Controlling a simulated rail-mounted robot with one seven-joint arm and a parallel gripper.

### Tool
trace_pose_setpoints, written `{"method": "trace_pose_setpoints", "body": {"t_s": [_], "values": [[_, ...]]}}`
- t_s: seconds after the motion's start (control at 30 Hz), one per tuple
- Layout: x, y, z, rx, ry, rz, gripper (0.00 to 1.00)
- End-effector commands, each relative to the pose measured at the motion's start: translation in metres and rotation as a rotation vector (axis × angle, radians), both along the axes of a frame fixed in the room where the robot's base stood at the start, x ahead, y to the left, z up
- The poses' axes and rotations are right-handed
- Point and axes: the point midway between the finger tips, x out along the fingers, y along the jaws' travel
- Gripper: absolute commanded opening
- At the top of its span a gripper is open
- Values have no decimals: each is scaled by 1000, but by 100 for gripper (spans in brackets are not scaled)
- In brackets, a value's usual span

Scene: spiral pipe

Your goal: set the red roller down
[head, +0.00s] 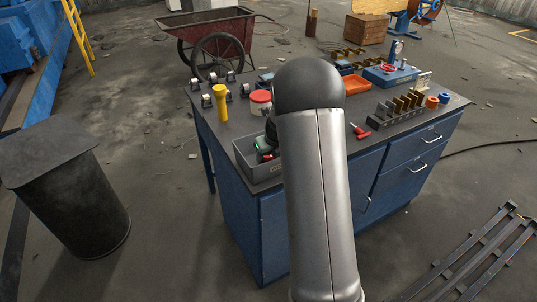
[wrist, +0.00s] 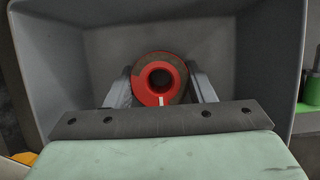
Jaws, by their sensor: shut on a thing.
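The red roller (wrist: 160,80), a red ring-like piece with a dark centre hole and a small white mark, sits between the two fingers of my gripper (wrist: 160,90) in the wrist view. The fingers are shut on its sides. Roller and fingers are inside the grey bin (wrist: 230,50), with its walls around them. I cannot tell whether the roller touches the bin floor. In the head view the grey bin (head: 245,158) stands at the near left corner of the bench, and my arm hides part of it.
The blue bench (head: 235,220) holds a yellow piece (head: 220,103), a red-lidded jar (head: 260,102), a red-handled tool (head: 361,131), an orange tray (head: 357,84) and a slotted rack (head: 400,105). A dark drum (head: 70,195) stands on the floor to the left.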

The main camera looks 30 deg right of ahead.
Motion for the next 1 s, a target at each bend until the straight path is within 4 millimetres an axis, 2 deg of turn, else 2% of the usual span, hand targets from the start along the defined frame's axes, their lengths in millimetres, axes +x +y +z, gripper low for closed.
{"method": "trace_pose_setpoints", "body": {"t_s": [0.17, 0.2, 0.27, 0.3, 0.53, 0.67, 0.77, 1.0], "values": [[0, 0, -4, 0, 0, 0, 20], [0, 0, -4, 0, 1, 0, 52], [0, 0, -4, 0, 1, 0, 69], [0, 0, -4, 0, 1, 0, 71], [0, 0, -3, 0, 1, 0, 71], [-1, 0, 4, 0, -1, 0, 71], [-6, -1, 18, -2, -2, 0, 71], [-27, -1, 66, -2, -3, 1, 71]]}}
